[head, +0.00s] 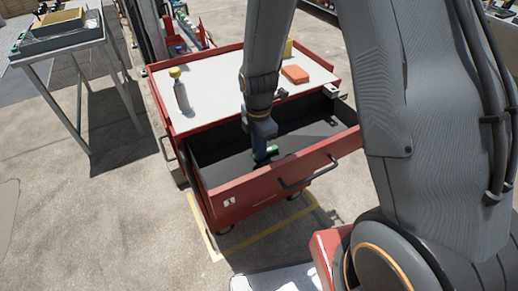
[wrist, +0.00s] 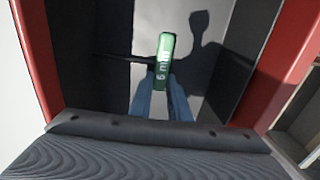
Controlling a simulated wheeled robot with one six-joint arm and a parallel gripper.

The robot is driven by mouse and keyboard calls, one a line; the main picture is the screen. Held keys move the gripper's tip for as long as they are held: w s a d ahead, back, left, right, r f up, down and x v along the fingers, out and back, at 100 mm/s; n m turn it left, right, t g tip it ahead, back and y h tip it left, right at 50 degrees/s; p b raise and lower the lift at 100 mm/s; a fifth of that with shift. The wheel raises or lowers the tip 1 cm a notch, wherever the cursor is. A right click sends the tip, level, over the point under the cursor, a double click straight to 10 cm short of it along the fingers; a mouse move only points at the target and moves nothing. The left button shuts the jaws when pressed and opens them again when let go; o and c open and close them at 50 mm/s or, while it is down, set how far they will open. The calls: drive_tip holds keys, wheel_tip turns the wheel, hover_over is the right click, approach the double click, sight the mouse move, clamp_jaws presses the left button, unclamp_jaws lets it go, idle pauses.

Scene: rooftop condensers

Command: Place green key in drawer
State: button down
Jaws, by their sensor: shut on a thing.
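The green key (wrist: 165,58) has white lettering reading "6 m" with the rest unclear, and a dark shaft pointing left in the wrist view. It also shows in the head view (head: 267,152). My gripper (wrist: 163,85) has blue fingers and is shut on the key's green part. In the head view my gripper (head: 261,150) reaches down into the open drawer (head: 262,185) of the red cart. The key is over the dark drawer floor, within its walls. I cannot tell how far above the floor it is.
The red cart's white top (head: 215,85) carries a bottle with a yellow cap (head: 181,93), an orange block (head: 295,74) and a yellow item partly behind my arm. The drawer front has a dark handle (head: 307,174). A metal table (head: 62,45) stands at far left.

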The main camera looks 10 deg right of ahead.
drive_tip(key=shift+f, duration=0.25)
drive_tip(key=shift+f, duration=0.1)
drive_tip(key=c, duration=1.7)
unclamp_jaws()
drive_tip(key=shift+o, duration=0.2)
wheel_tip(320, 180, up, 11)
drive_tip(key=b, duration=0.1)
drive_tip(key=s+d+r+m, duration=0.2)
drive_tip(key=s+d+m, duration=0.2)
drive_tip(key=m, duration=0.6)
drive_tip(key=s+d+r+m, duration=0.2)
drive_tip(key=s+d+m, duration=0.3)
drive_tip(key=s+m, duration=0.3)
drive_tip(key=shift+s+m, duration=0.4)
drive_tip(key=shift+m, duration=1.4)
